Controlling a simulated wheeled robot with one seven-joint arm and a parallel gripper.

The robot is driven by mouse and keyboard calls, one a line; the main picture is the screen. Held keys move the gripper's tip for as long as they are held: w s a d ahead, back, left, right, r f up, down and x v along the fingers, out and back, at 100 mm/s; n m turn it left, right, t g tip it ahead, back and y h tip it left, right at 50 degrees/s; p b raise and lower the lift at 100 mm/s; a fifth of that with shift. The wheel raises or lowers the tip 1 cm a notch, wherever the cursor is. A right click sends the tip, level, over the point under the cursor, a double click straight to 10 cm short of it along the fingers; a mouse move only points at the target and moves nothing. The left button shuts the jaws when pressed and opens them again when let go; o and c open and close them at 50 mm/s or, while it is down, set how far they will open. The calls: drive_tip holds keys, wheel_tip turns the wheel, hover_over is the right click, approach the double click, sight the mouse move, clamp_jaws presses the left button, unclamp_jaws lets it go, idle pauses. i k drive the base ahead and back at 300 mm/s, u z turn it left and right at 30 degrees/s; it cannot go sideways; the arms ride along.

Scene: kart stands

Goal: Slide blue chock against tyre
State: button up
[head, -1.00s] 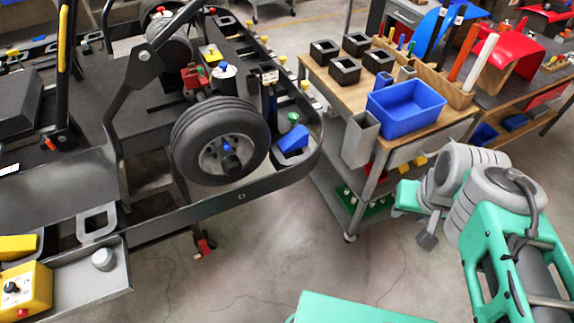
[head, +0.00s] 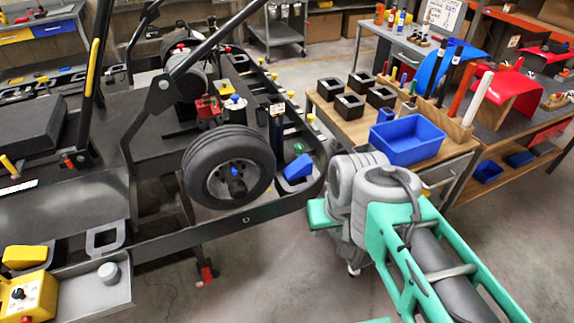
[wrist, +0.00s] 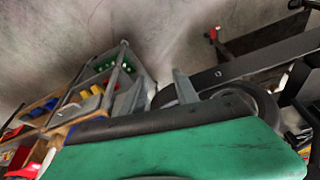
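The blue chock (head: 298,167) is a small wedge on the kart stand's dark deck, in the head view. It sits just right of the black tyre (head: 259,165), with a narrow gap seeming to show between them. The tyre is mounted upright with a grey hub. My gripper (wrist: 185,88) shows only in part in the wrist view, as a grey finger beyond my green wrist housing. Its opening cannot be made out. I cannot make out the chock in the wrist view.
A wooden-topped cart with a blue bin (head: 408,139) and several black square holders (head: 350,106) stands behind my arm. The stand's curved rail (head: 312,188) borders the deck near the chock. A yellow control box (head: 28,297) is at lower left. Open floor lies in front.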

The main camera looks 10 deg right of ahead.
sight(303, 166)
drive_tip(key=i, duration=0.9)
drive_tip(key=k, duration=0.5)
drive_tip(key=z, duration=1.75)
drive_tip(key=i, duration=0.75)
drive_tip(key=u, duration=4.15)
drive_tip(key=i, duration=0.5)
drive_tip(key=u, duration=0.05)
